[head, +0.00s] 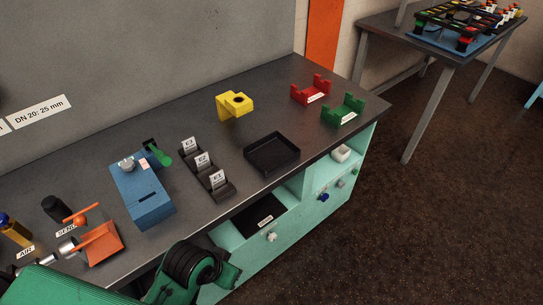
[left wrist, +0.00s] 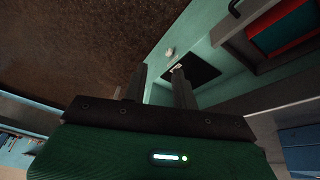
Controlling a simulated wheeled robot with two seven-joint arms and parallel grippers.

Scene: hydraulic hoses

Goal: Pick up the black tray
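The black tray (head: 272,155) is a shallow square tray lying flat on the dark workbench top, right of the middle in the head view. It is empty, and nothing touches it. My left gripper (left wrist: 158,75) shows in the left wrist view with its two fingers apart and nothing between them. It is near the teal cabinet front, away from the tray. In the head view my green left arm comes in at the bottom, and its fingers are not visible. The tray does not show clearly in the left wrist view. My right gripper is in neither view.
On the bench (head: 320,142), a black card holder (head: 222,191) stands left of the tray, with a blue box (head: 143,195) further left. A yellow block (head: 233,104), a red holder (head: 309,90) and a green holder (head: 343,108) are behind. Teal drawers (head: 290,240) are below.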

